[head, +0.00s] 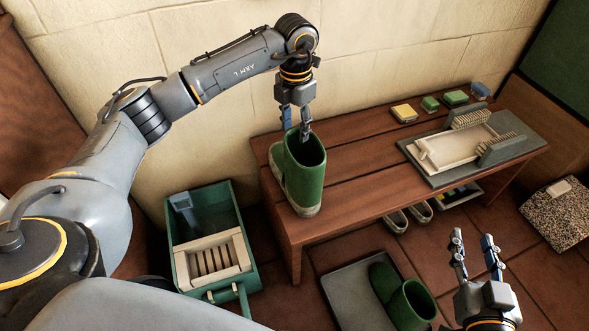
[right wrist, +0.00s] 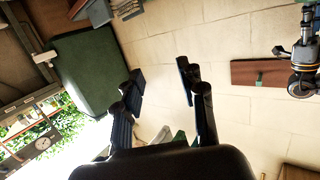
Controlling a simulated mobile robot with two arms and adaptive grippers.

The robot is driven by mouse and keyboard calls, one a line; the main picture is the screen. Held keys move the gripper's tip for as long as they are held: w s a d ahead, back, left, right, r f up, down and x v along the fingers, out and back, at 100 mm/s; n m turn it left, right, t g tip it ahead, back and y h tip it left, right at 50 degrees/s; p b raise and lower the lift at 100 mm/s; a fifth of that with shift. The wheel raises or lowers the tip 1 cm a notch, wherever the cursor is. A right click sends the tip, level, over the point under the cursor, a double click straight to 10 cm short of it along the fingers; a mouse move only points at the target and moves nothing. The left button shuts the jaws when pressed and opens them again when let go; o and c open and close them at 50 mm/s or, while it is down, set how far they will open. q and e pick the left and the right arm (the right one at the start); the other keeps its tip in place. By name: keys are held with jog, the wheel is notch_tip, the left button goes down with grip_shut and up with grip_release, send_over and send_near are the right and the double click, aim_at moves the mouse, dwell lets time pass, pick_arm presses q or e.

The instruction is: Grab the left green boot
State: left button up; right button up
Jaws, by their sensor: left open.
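A green boot (head: 305,178) with a pale sole stands upright on the left end of the wooden bench. My left gripper (head: 296,130) points down at its top, open, with its fingers at the rim. One finger overlaps the boot's opening; the other is at the back-left rim. I cannot tell whether they touch it. Another green boot (head: 412,306) is on the grey tray (head: 345,291) on the floor, its opening facing up. My right gripper (head: 476,243) is open and empty, right of the tray; its parted fingers also show in the right wrist view (right wrist: 160,88).
The bench (head: 365,172) carries a white basin (head: 462,147), brushes (head: 470,117) and several small sponge-like blocks (head: 404,112). A green crate (head: 220,192) stands on the floor left of the bench. The bench top right of the boot is clear.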

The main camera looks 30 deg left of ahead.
aim_at(295, 148)
pick_arm(q)
notch_tip(295, 148, down, 3)
jog(key=shift+w+r, duration=0.1)
jog(key=shift+r, duration=0.1)
jog(key=shift+f+b, duration=0.35)
jog(key=shift+f, duration=0.1)
notch_tip(295, 148, down, 4)
jog(key=shift+a+f+b, duration=0.1)
jog(key=shift+a+b, duration=0.05)
jog(key=shift+b, duration=0.65)
jog(key=shift+f, duration=0.2)
grip_shut()
pick_arm(e)
notch_tip(295, 148, up, 11)
jog(key=a+t+y, duration=0.1)
jog(key=t+y, duration=0.1)
jog(key=t, duration=0.5)
jog(key=shift+s+a, duration=0.2)
jog(key=shift+s, duration=0.25)
pick_arm(q)
jog(key=shift+r, duration=0.1)
pick_arm(e)
jog(key=shift+r, duration=0.1)
